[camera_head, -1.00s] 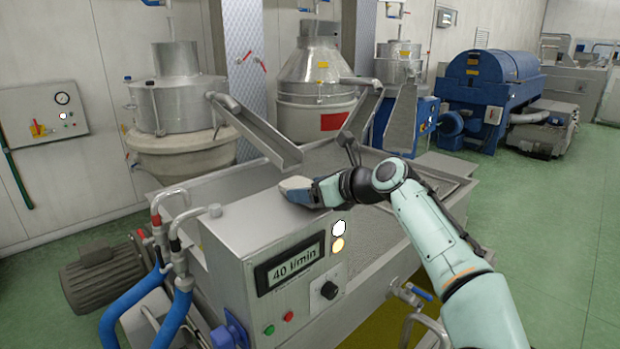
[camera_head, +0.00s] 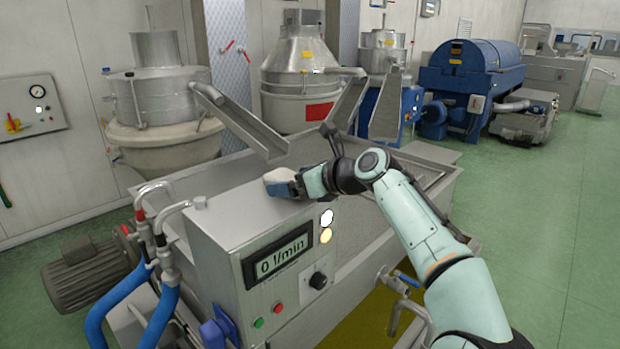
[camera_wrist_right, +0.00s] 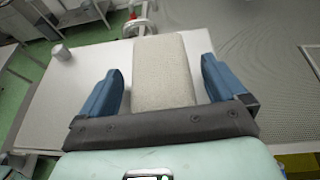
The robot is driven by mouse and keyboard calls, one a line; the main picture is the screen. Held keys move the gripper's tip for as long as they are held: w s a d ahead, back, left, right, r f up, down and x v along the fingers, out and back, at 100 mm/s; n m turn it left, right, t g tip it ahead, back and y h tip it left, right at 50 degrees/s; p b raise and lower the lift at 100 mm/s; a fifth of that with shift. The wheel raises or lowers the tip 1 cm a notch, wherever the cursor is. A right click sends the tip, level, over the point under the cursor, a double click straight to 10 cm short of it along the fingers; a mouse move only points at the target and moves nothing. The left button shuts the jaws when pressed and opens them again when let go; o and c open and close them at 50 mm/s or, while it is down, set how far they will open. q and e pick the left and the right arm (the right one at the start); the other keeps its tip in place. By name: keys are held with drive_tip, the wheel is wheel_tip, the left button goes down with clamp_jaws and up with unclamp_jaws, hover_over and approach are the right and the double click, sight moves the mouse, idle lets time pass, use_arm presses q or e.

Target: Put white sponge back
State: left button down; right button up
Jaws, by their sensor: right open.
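The white sponge (camera_head: 279,176) is a pale block lying on the flat steel top of the control box (camera_head: 225,216). In the right wrist view the sponge (camera_wrist_right: 163,72) lies between the two blue fingers, with a gap visible on each side. My right gripper (camera_head: 284,185) is open around the sponge, low over the box top. In the wrist view the gripper (camera_wrist_right: 163,90) shows both fingers spread wide. In the head view its fingers partly hide the sponge. My left gripper is out of view.
The box display (camera_head: 278,255) reads 0 l/min. Behind it is a steel tank with a chute (camera_head: 240,122). Blue hoses (camera_head: 163,318) hang at the left. A tap (camera_head: 397,285) juts out below my right arm. Green floor is clear at the right.

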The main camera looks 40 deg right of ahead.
drive_tip(key=shift+s+f, duration=0.1)
drive_tip(key=shift+s, duration=0.05)
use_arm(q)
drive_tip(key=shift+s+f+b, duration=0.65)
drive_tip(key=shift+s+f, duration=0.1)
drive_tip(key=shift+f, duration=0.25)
use_arm(e)
drive_tip(key=r+v, duration=0.1)
drive_tip(key=v, duration=1.2)
